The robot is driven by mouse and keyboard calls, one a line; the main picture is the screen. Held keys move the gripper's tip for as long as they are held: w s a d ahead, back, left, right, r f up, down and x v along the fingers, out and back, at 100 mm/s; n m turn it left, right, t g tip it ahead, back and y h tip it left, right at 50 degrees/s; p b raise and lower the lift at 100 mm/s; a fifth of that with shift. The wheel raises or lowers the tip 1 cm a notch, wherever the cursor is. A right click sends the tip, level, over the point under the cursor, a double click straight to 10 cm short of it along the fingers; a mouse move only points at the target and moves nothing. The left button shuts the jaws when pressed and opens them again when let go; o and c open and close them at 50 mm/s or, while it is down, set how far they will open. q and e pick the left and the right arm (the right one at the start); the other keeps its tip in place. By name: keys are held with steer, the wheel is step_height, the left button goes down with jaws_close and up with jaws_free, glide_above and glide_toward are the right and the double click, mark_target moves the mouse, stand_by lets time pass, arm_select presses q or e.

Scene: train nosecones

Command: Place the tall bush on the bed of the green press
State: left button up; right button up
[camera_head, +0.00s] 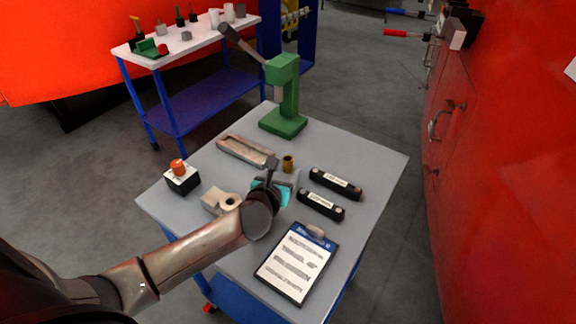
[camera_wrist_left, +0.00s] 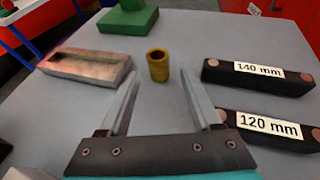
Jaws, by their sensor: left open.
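The tall bush is a small brass-coloured hollow cylinder (camera_head: 288,163) standing upright on the grey table. It also shows in the left wrist view (camera_wrist_left: 158,66), upright with its open top visible. My left gripper (camera_head: 281,176) is open and low over the table on the near side of the bush. In the left wrist view its two fingertips (camera_wrist_left: 159,74) lie left and right of the bush, with visible gaps on both sides. The green press (camera_head: 286,92) stands at the table's far corner, and its bed (camera_head: 283,123) is empty. My right gripper is not in view.
A metal tray (camera_head: 246,150) lies left of the bush. Two black gauge bars, labelled 140 mm (camera_wrist_left: 258,76) and 120 mm (camera_wrist_left: 268,128), lie to its right. A red button box (camera_head: 182,178), a beige block (camera_head: 221,200) and a clipboard (camera_head: 296,262) are nearer.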

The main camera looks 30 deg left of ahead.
mark_target(288, 167)
arm_select(q)
steer(key=shift+b+x, duration=0.45)
steer(key=shift+x, duration=1.4)
steer(key=shift+d, duration=0.15)
steer(key=shift+c, duration=0.2)
jaws_close()
